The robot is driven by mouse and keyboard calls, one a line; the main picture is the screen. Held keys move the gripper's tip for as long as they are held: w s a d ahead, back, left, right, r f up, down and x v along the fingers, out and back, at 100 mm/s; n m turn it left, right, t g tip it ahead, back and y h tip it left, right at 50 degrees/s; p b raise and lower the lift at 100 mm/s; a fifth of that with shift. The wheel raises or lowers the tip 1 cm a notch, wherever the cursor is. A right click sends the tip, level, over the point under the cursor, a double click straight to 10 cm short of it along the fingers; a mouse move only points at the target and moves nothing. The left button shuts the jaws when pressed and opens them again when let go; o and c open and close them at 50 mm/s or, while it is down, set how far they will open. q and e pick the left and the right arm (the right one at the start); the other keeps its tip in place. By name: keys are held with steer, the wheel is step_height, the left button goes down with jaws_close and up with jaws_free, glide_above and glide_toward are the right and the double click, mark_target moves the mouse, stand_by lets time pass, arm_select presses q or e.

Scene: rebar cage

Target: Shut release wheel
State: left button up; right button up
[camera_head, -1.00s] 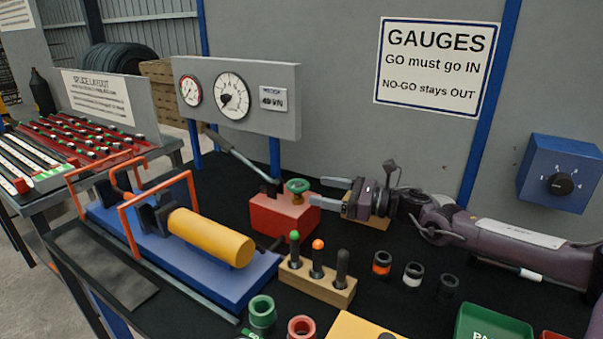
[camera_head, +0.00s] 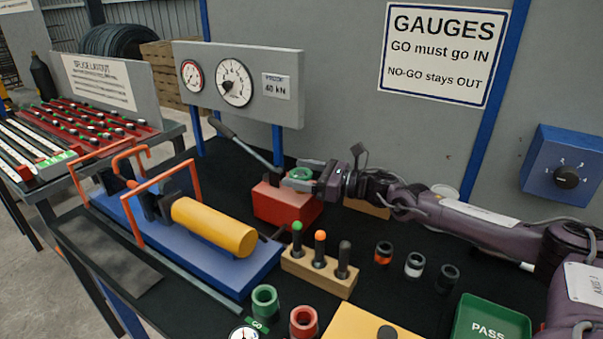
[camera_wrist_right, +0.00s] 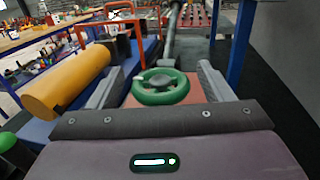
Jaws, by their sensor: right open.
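The green release wheel (camera_head: 300,173) sits on top of the red pump block (camera_head: 280,203) in the head view. In the right wrist view the wheel (camera_wrist_right: 160,86) lies between the two grey fingers, with a gap on both sides. My right gripper (camera_head: 302,179) is open and reaches in from the right, with its fingers around the wheel. The far side of the wheel is partly hidden by the fingers in the head view. My left gripper is not in view.
A pump lever (camera_head: 250,150) rises behind the red block. A blue press with a yellow cylinder (camera_head: 214,227) stands to the left. A wooden block with gauge pins (camera_head: 318,272) is in front. A gauge panel (camera_head: 238,85) stands behind.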

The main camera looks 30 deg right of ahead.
steer(key=c, duration=1)
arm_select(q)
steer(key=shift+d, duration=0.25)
arm_select(e)
steer(key=shift+o, duration=0.2)
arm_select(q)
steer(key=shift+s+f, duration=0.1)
arm_select(e)
steer(key=shift+m+t+h, duration=0.3)
steer(key=m+t+h, duration=0.1)
steer(key=h, duration=0.1)
steer(key=m+t+h+b, duration=0.1)
steer(key=m+h, duration=0.1)
steer(key=shift+f+t, duration=0.15)
steer(key=shift+t, duration=0.15)
steer(key=m+t+h+b, duration=0.1)
steer(key=m+h+b, duration=0.1)
steer(key=h, duration=0.2)
steer(key=shift+m, duration=0.4)
steer(key=shift+m+h+b, duration=0.3)
steer(key=shift+h+b, duration=0.05)
steer(key=shift+h, duration=0.25)
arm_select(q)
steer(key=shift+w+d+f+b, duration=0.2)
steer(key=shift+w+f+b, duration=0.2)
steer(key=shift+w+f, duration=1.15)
arm_select(e)
steer(key=shift+r+m+h, duration=0.2)
steer(key=shift+m+h, duration=0.3)
steer(key=shift+h, duration=0.3)
